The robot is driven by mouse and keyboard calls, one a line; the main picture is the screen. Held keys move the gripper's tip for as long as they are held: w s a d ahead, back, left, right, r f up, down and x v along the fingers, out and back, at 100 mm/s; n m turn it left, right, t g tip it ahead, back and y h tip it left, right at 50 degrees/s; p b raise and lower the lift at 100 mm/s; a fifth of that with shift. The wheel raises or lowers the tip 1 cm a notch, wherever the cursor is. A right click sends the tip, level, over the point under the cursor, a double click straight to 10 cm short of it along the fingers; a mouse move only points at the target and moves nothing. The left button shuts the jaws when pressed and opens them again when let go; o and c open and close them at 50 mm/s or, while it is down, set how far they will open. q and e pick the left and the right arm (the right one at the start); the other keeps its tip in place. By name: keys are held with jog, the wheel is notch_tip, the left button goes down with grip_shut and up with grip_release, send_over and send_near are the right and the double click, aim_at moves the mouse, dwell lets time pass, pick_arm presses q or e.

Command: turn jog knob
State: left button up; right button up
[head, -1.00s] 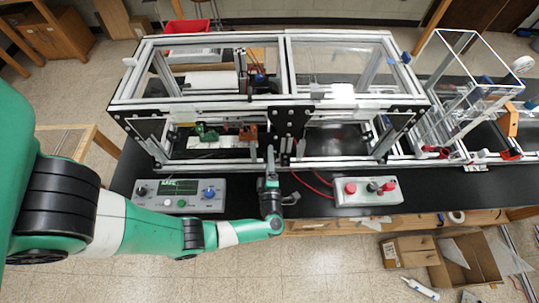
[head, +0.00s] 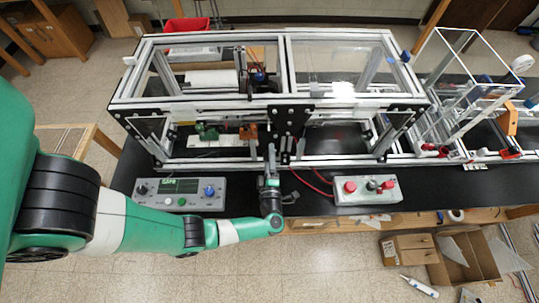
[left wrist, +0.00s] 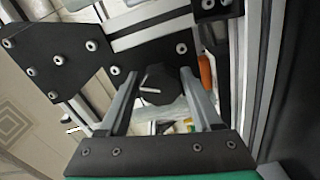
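A grey control box (head: 166,194) with a green-lit screen lies on the black bench at the left front. A blue knob (head: 209,191) is on its right part and a dark knob (head: 142,190) on its left; I cannot read labels that would tell which is the jog knob. My left gripper (head: 271,150) is to the right of this box, pointing at the front of the extrusion frame, touching neither knob. My right gripper is not in view.
The aluminium extrusion frame (head: 210,105) with black corner plates stands close behind the left gripper. A light box (head: 352,196) with red buttons lies to the right, with red cables beside it. Bare black bench (head: 240,185) lies between the control box and the gripper.

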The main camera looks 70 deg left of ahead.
pick_arm(q)
jog(key=shift+d, duration=0.1)
jog(key=b+v, duration=0.1)
jog(key=v, duration=1)
jog(key=shift+d, duration=0.2)
jog(key=shift+s, duration=0.1)
